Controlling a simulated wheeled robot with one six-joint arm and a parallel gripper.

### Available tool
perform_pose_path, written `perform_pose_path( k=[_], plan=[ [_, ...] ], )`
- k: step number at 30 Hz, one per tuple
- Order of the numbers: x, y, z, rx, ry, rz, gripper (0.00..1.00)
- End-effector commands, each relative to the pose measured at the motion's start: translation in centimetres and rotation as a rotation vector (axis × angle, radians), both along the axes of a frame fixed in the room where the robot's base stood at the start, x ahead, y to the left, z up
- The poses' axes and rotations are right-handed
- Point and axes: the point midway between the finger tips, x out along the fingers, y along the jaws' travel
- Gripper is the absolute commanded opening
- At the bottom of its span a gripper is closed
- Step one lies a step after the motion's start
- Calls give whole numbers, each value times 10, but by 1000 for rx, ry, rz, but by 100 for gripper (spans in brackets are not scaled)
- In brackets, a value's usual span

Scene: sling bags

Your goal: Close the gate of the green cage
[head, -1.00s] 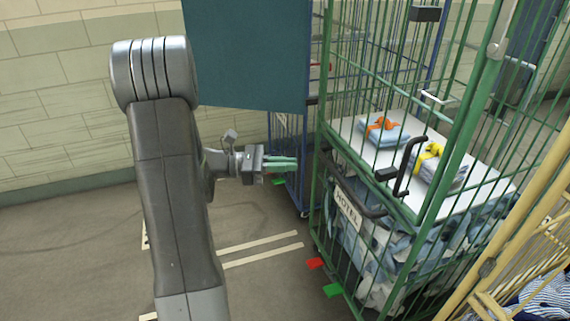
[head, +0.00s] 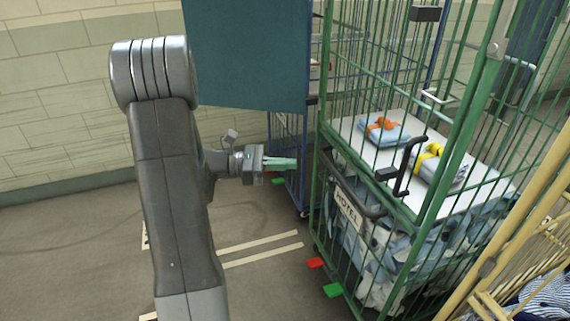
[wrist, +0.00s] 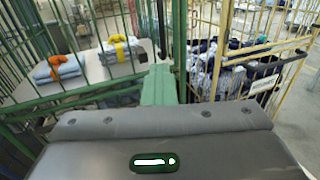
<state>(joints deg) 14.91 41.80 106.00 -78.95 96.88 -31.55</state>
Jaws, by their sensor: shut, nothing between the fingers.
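The green cage (head: 322,195) stands right of centre in the head view, with a white shelf (head: 398,150) inside and cloth bags below. Its green bars also show at the left of the wrist view (wrist: 92,92). A black handle (head: 404,168) and a hotel sign (head: 349,212) are on its near side. Which panel is the gate, and how far it stands open, I cannot tell. My gripper (head: 284,163) is left of the cage, apart from it in the head view, pointing right. Its green fingers (wrist: 159,86) are together and empty.
On the shelf lie a blue bundle with an orange tie (head: 383,127) and one with a yellow tie (head: 436,163). A yellow cage (head: 520,245) stands at the right. A blue cage with a teal panel (head: 245,55) stands behind. Floor at left is clear.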

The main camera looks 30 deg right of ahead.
Motion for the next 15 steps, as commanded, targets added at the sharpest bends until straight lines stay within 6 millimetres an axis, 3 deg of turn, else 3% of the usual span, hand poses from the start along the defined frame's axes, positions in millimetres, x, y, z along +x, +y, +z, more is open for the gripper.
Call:
perform_pose_path(
  k=[14,15],
  plan=[
    [0,0,0,0,0,0,0],
    [0,0,0,0,0,0,8]
  ],
)
